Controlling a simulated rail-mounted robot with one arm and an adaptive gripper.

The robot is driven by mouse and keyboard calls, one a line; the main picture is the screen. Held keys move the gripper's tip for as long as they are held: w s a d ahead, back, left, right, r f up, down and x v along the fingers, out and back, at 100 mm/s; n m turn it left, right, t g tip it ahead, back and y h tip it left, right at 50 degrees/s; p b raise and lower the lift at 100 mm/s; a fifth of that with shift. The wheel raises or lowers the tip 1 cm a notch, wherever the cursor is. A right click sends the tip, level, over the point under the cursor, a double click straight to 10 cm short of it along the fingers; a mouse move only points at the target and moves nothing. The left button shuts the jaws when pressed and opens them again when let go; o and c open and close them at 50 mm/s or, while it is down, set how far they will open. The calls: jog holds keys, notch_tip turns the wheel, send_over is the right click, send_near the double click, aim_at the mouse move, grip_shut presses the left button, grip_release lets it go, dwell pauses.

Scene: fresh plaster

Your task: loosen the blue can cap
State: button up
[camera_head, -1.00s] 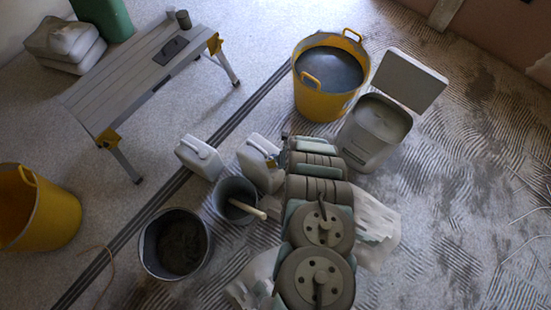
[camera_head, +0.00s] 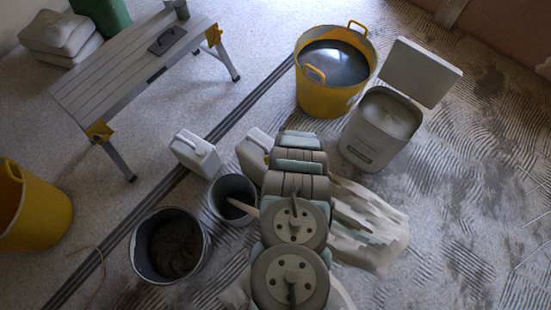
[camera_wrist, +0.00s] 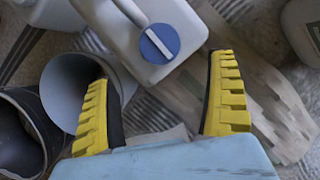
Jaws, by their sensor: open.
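The blue can cap (camera_wrist: 159,44) is a round disc with a pale raised bar across it. It sits on a white can (camera_wrist: 185,25) in the wrist view. My gripper (camera_wrist: 160,75) has its yellow ribbed fingers spread wide, with nothing between them. The cap appears just beyond the fingertips, roughly centred between them, and apart from both. In the head view a white can (camera_head: 253,150) beside my arm is partly covered, and no blue cap shows there.
A grey bucket (camera_wrist: 70,90) and a dark bucket (camera_wrist: 20,130) stand left of the can. Another white can (camera_head: 195,152) stands nearby. A yellow tub (camera_head: 330,95) and a lidded white pail (camera_head: 375,145) stand behind. A workbench (camera_head: 130,80) is at the upper left.

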jog(key=shift+b+x, duration=4.15)
jog(key=shift+b, duration=0.25)
jog(key=shift+b+x, duration=0.8)
jog(key=shift+b, duration=0.05)
jog(key=shift+r, duration=0.1)
jog(key=c, duration=1.2)
